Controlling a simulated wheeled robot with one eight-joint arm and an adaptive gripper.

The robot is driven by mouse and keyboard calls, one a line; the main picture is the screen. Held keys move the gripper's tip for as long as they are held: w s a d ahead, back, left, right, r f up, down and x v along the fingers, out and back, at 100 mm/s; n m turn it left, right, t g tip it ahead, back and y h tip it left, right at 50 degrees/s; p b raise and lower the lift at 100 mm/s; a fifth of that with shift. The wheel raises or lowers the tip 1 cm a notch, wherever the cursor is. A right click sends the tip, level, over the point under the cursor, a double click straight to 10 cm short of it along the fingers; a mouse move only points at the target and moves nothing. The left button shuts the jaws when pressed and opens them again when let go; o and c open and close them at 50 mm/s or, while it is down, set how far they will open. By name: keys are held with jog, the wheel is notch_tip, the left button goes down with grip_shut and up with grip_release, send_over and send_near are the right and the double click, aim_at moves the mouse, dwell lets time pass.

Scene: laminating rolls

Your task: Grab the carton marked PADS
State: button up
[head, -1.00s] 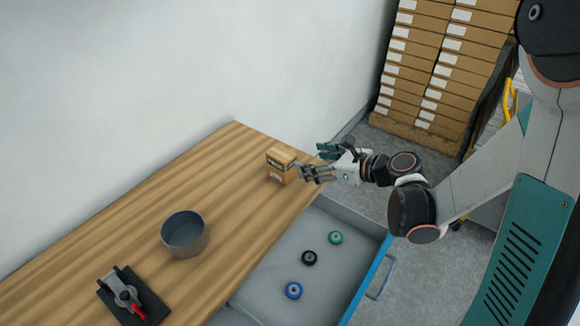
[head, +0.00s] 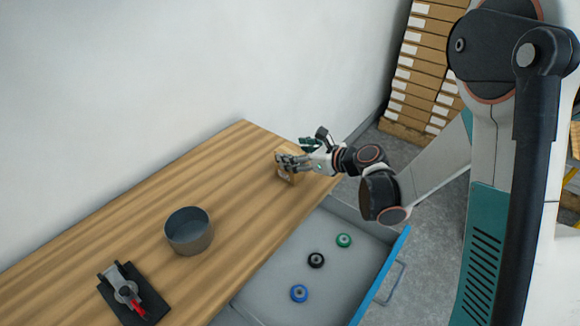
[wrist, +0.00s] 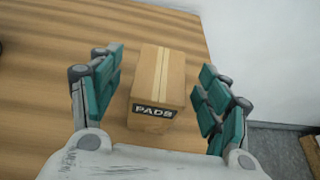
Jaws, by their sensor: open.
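The carton marked PADS (wrist: 160,82) is a small brown box with a pale tape strip and a black label. It stands on the wooden table near the far right end. In the wrist view it lies between the two teal fingers of my gripper (wrist: 157,92), with a gap on each side. In the head view my gripper (head: 290,161) is over the carton (head: 287,177) and hides much of it. My gripper is open and holds nothing.
On the wooden table (head: 130,220) stand a round grey pot (head: 189,238) and a black-based clamp device with a red handle (head: 128,292). An open drawer (head: 268,278) in front holds green (head: 344,240), black (head: 316,260) and blue (head: 299,293) rolls. A white wall rises behind the table.

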aim_at(286, 148)
jog(key=x, duration=0.3)
jog(key=shift+d+b, duration=0.1)
jog(key=shift+b, duration=0.2)
jog(key=c, duration=1.4)
jog(key=shift+r, duration=0.1)
